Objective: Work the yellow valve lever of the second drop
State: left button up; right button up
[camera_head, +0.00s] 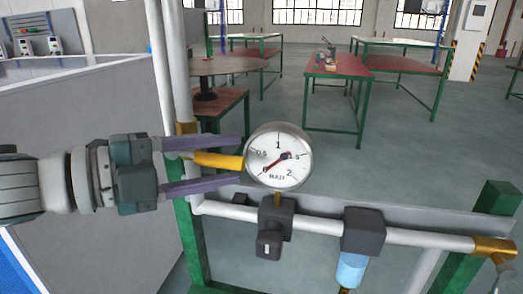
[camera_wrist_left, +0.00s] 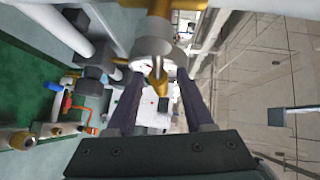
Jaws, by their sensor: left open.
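A yellow valve lever (camera_head: 218,160) points left from beside the round pressure gauge (camera_head: 278,157), on the white pipework. My left gripper (camera_head: 240,161) comes in from the left. Its two purple fingers are open, one above and one below the lever, with gaps showing in the head view. The lever's right end is hidden at the gauge. In the left wrist view a yellow piece (camera_wrist_left: 160,86), which looks like the lever, shows between the spread fingers of the left gripper (camera_wrist_left: 157,80). I cannot tell whether any finger touches it. My right gripper is not in view.
A white horizontal pipe (camera_head: 415,237) carries a black fitting (camera_head: 275,217) and a black-topped unit with a blue bowl (camera_head: 351,270). A grey panel (camera_head: 90,140) stands at left. Green-legged tables (camera_head: 338,67) stand behind. In the left wrist view, fittings and an orange handle (camera_wrist_left: 88,122) show at lower left.

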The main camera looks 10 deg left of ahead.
pick_arm(q)
jog(key=shift+c, duration=0.3)
grip_shut()
dwell(1.1)
